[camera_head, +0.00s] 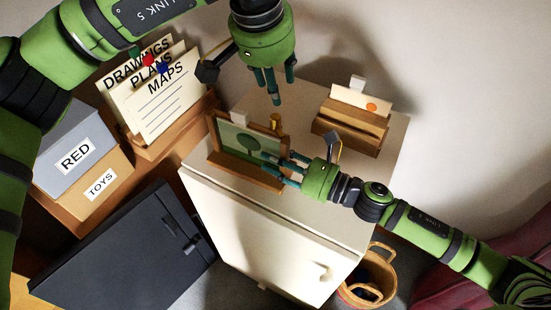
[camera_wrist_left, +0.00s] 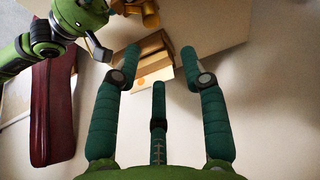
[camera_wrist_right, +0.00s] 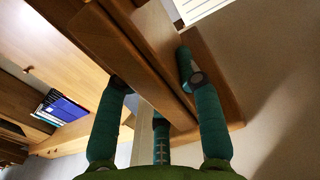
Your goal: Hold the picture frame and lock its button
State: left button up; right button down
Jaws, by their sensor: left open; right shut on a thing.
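The picture frame (camera_head: 216,133), wooden with a green picture, stands on the white cabinet top. A small brass-coloured piece (camera_head: 276,121) shows behind its right end; it looks like the button, but its lock state cannot be made out. My right gripper (camera_head: 275,165) is shut on the frame's right end. In the right wrist view a wooden member (camera_wrist_right: 160,45) passes between the fingers. My left gripper (camera_head: 273,86) is open and empty, pointing down above the cabinet top, behind and above the frame. It also shows open in the left wrist view (camera_wrist_left: 160,62).
A wooden holder (camera_head: 345,132) with a card stands at the cabinet's back right. A shelf at left holds file folders (camera_head: 165,105) and boxes labelled RED (camera_head: 75,152) and TOYS (camera_head: 101,184). A basket (camera_head: 382,268) stands right of the white cabinet (camera_head: 235,215).

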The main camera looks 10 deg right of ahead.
aim_at(275, 117)
pick_arm(q)
jog(key=shift+f, duration=3.8)
jog(key=c, duration=0.7)
jog(key=shift+c, duration=0.2)
jog(key=shift+a+m+g+h, duration=0.1)
jog(key=shift+m+g+h, duration=0.3)
jog(key=shift+m, duration=1.6)
jog(key=o, duration=0.7)
